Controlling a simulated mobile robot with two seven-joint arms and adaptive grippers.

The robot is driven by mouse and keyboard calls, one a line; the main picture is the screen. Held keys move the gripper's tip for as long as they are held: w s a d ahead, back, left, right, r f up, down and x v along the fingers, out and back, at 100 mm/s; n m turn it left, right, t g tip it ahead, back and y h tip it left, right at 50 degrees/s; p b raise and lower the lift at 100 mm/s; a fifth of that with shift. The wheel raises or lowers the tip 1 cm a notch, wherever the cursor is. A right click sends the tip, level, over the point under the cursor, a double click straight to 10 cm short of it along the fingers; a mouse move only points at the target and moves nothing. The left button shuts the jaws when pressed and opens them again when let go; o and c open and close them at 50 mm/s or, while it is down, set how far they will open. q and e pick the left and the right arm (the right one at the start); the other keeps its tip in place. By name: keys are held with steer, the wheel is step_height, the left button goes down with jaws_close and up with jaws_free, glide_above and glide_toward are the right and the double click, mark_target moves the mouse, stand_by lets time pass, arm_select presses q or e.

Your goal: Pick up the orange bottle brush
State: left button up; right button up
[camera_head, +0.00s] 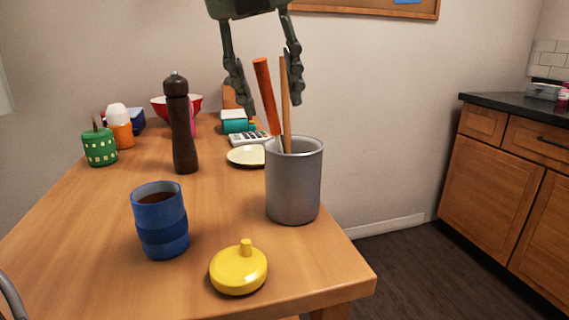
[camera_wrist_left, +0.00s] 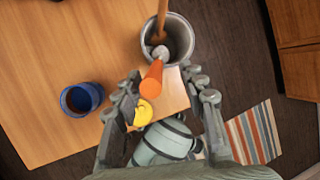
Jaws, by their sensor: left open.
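The orange bottle brush (camera_head: 265,97) stands tilted in a grey metal cup (camera_head: 294,190). Its orange handle points up, and its lower end is hidden in the cup in the head view. A wooden-handled utensil (camera_head: 285,105) stands beside it. My left gripper (camera_head: 269,98) is open and points down above the cup, its fingers on either side of the two handles in this view. In the left wrist view the orange handle (camera_wrist_left: 152,80) lies between the open fingertips (camera_wrist_left: 160,76), with no clear contact. The cup (camera_wrist_left: 183,58) is just beyond them.
On the wooden table (camera_head: 90,240), a blue mug (camera_head: 160,222) and a yellow lid (camera_head: 238,272) stand near the cup. A dark pepper mill (camera_head: 183,130) and a pale plate (camera_head: 247,156) are behind. The table's right edge is close to the cup.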

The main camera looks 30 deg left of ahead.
mark_target(274, 133)
arm_select(q)
steer(key=x, duration=0.5)
steer(key=shift+a+f, duration=0.2)
steer(key=shift+f, duration=0.15)
jaws_close()
